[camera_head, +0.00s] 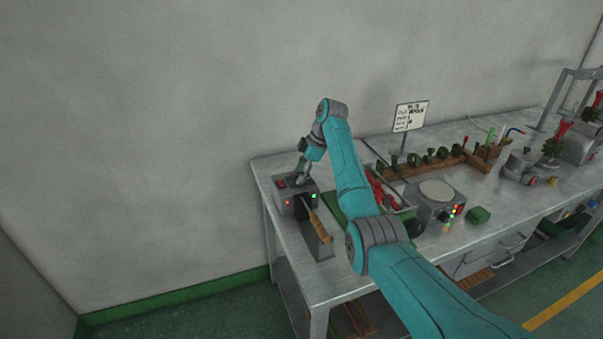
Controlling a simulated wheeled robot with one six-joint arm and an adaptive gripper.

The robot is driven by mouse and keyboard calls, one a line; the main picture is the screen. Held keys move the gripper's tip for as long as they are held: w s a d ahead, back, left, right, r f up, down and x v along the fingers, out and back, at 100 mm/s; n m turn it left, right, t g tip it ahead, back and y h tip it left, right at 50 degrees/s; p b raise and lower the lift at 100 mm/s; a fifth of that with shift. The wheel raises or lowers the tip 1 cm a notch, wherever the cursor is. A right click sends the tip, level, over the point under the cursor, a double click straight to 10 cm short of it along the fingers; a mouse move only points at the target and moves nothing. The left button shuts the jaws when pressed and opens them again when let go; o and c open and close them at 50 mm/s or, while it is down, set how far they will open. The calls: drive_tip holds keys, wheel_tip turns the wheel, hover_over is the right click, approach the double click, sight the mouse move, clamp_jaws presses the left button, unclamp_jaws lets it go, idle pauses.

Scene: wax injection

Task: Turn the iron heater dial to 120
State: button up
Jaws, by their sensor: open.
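The iron heater (284,205) is a small grey box at the left end of the metal workbench, with a red spot and a green light showing. My gripper (299,182) points down at the top of this box, close above it or touching it; I cannot tell which. The gripper is open, though its fingers look small and dark here. The dial and its markings are hidden or too small to make out. An iron with a wooden handle (318,227) leans in a grey stand (321,247) just in front of the box.
The metal workbench (308,290) runs to the right along the wall. My arm crosses over it.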

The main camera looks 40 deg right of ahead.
clamp_jaws()
drive_tip(key=shift+m, duration=0.4)
drive_tip(key=m+h, duration=0.1)
drive_tip(key=m, duration=0.1)
drive_tip(key=m+t, duration=0.1)
drive_tip(key=m, duration=0.1)
drive_tip(key=shift+s+a+m+h, duration=0.1)
drive_tip(key=shift+a+m+h, duration=0.05)
drive_tip(key=shift+m+h, duration=0.2)
drive_tip(key=shift+m+t+h, duration=0.3)
drive_tip(key=shift+m+h, duration=0.75)
drive_tip(key=shift+m, duration=1.5)
unclamp_jaws()
